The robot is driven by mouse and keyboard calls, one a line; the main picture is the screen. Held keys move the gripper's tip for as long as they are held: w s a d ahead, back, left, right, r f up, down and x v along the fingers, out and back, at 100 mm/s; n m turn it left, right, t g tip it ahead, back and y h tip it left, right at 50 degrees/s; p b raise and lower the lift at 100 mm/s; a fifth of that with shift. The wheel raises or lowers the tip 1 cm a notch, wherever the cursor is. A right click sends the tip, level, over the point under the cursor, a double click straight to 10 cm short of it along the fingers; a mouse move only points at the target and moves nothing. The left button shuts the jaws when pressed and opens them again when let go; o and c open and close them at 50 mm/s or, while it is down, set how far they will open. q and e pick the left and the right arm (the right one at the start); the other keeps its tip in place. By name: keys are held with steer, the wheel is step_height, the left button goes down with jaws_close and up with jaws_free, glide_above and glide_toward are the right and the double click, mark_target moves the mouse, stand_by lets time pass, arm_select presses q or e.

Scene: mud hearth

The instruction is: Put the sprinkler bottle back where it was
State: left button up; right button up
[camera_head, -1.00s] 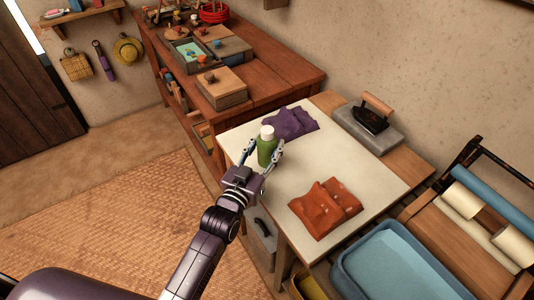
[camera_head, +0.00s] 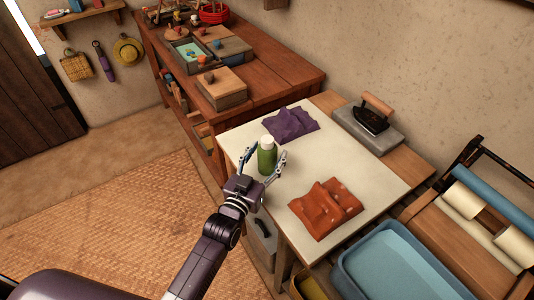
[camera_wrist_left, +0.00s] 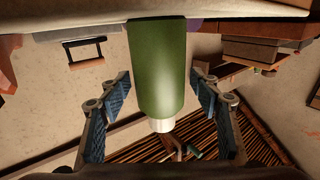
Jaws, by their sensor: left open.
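The sprinkler bottle (camera_head: 267,157) is green with a white cap and stands upright on the pale-topped table (camera_head: 381,198), near its left edge. In the left wrist view the bottle (camera_wrist_left: 161,68) shows upside down, between the two blue-padded fingers. My left gripper (camera_head: 264,169) is open, with its fingers spread on either side of the bottle. In the wrist view there is a gap between the bottle and each finger. My right gripper is not in view.
A purple cloth (camera_head: 291,124) lies behind the bottle and an orange cloth (camera_head: 326,208) lies to its right. A dark iron (camera_head: 369,117) rests on a grey slab at the back. A blue tub (camera_head: 397,266) stands at the lower right. A wooden bench (camera_head: 264,88) adjoins the table.

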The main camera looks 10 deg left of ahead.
arm_select(q)
steer(key=shift+r, duration=0.1)
steer(key=s+a, duration=0.2)
steer(key=s, duration=0.9)
steer(key=shift+s+a+b, duration=0.2)
steer(key=shift+s+b, duration=0.1)
steer(key=shift+s, duration=0.1)
